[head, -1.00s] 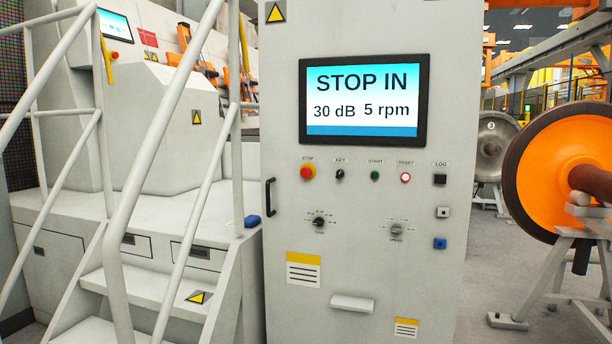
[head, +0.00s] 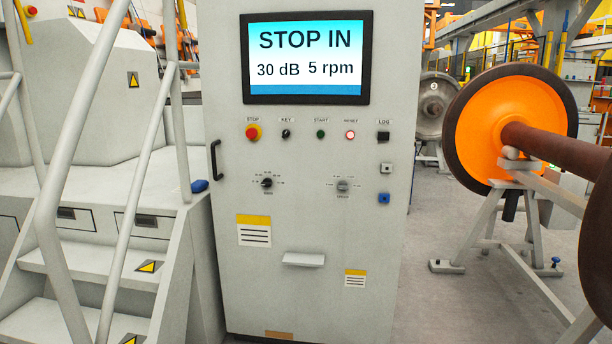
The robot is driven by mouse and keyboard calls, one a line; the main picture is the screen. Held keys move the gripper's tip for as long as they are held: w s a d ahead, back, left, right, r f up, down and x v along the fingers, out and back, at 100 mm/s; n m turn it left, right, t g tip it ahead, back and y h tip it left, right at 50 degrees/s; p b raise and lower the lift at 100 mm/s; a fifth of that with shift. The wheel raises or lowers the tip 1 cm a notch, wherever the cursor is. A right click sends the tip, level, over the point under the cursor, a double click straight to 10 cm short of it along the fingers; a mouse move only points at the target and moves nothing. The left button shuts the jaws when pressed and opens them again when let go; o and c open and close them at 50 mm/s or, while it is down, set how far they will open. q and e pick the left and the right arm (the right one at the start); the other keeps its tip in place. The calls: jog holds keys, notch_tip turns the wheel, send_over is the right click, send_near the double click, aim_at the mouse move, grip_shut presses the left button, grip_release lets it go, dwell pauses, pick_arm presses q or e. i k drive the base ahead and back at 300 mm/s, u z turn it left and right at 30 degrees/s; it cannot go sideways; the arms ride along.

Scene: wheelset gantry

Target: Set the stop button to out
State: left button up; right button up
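Right of the stop button in the same row are the key switch (head: 286,133), the green start button (head: 321,134) and the reset button (head: 350,135) with a red ring. Neither of my grippers shows in the head view.
Steps (head: 115,264) with a white handrail (head: 135,205) stand left of the cabinet. An orange wheel (head: 487,115) with a brown axle rests on a grey stand (head: 475,230) at right. Grey floor (head: 405,295) is clear between cabinet and stand.

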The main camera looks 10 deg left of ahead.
aim_at(251, 133)
jog(key=u, duration=0.1)
jog(key=i, duration=1.5)
